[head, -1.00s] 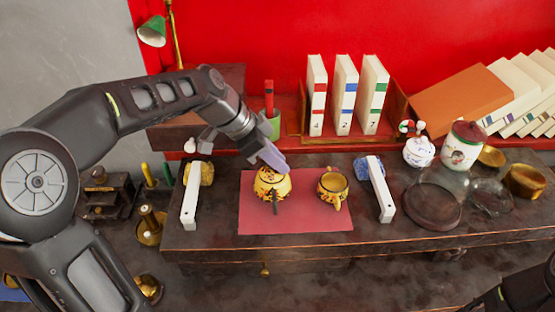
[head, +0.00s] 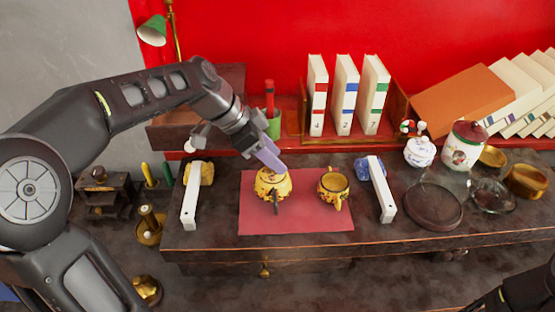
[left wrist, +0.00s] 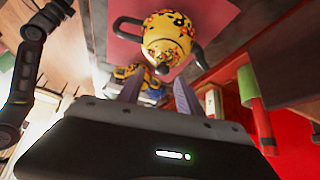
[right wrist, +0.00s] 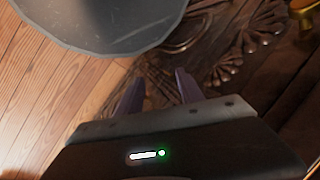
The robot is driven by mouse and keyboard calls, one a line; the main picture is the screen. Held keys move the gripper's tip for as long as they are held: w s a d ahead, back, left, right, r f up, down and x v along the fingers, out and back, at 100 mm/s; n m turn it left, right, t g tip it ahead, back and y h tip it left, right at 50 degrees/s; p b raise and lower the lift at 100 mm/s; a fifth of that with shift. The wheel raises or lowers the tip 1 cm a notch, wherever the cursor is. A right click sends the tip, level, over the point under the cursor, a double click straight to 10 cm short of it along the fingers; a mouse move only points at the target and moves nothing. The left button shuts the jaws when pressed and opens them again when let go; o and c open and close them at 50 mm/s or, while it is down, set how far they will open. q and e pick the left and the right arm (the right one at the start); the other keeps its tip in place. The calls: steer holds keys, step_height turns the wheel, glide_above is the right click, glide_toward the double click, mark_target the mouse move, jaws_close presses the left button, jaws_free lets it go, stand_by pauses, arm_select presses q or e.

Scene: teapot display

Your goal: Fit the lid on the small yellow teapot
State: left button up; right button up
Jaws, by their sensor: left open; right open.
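The small yellow teapot (head: 272,187), with a dark flower pattern, dark spout and dark handle, stands on the red mat (head: 300,222). It also shows in the left wrist view (left wrist: 168,36), where a patterned lid with a small dark knob (left wrist: 162,68) appears to sit on it; how closely it seats I cannot tell. My left gripper (head: 277,162) is open just above and behind the teapot, partly covering its top in the head view. Its fingers (left wrist: 158,92) hold nothing. My right gripper (right wrist: 158,92) is open and empty, away from the teapot.
A second yellow pot (head: 333,187), open on top, stands right of the teapot. White bars (head: 191,195) (head: 381,190) flank the mat. Jars (head: 463,147) and glassware crowd the right. The mat's front is clear.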

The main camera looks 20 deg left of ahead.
arm_select(q)
steer(key=v, duration=0.6)
steer(key=shift+f, duration=0.1)
stand_by(0.7)
